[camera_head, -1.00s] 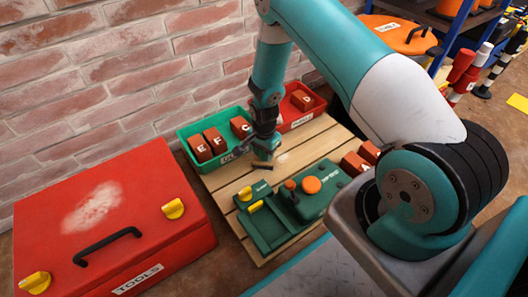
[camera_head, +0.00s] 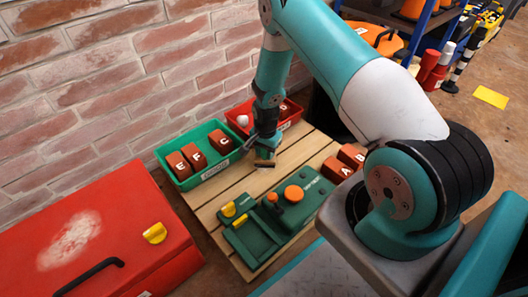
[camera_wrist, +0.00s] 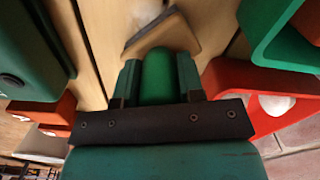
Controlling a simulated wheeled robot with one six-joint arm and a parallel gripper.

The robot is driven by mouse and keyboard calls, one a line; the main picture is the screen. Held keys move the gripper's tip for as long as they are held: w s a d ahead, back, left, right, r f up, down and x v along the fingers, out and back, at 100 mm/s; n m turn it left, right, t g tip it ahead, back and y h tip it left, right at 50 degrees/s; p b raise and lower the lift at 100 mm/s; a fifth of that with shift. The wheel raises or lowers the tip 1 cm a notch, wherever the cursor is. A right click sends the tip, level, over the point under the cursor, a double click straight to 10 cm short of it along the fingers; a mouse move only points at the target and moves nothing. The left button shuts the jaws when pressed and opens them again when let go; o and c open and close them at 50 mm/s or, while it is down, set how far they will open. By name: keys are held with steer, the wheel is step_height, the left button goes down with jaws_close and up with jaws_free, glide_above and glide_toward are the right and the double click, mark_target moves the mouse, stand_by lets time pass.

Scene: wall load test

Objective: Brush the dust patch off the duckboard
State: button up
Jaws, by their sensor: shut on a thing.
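My gripper (camera_head: 266,140) is low over the slatted wooden duckboard (camera_head: 296,155), near its back edge by the bins. In the wrist view its jaws (camera_wrist: 157,80) are shut on the green handle of a brush (camera_wrist: 160,75). The brush's tan wooden head with a dark edge (camera_wrist: 165,36) faces the board; it also shows in the head view (camera_head: 264,164). Contact with the board is unclear. A pale grey patch (camera_wrist: 143,11), seemingly the dust, lies on the slats just beyond the brush head, partly hidden by it. I cannot make it out in the head view.
A green bin (camera_head: 166,172) with lettered bricks and a red bin (camera_head: 296,111) with a white ball (camera_head: 242,120) stand behind the board. A green fixture (camera_head: 265,232) and bricks (camera_head: 338,170) occupy its front and right. A red toolbox (camera_head: 130,215) with a whitish patch stands left.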

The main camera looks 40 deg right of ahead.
steer(key=shift+d, duration=0.45)
steer(key=shift+d+r+p, duration=0.15)
steer(key=shift+r+p, duration=0.25)
steer(key=shift+p, duration=0.1)
step_height(320, 180, up, 2)
steer(key=shift+r+p, duration=0.1)
steer(key=shift+p, duration=0.3)
step_height(320, 180, up, 5)
steer(key=p, duration=0.5)
steer(key=shift+r, duration=0.1)
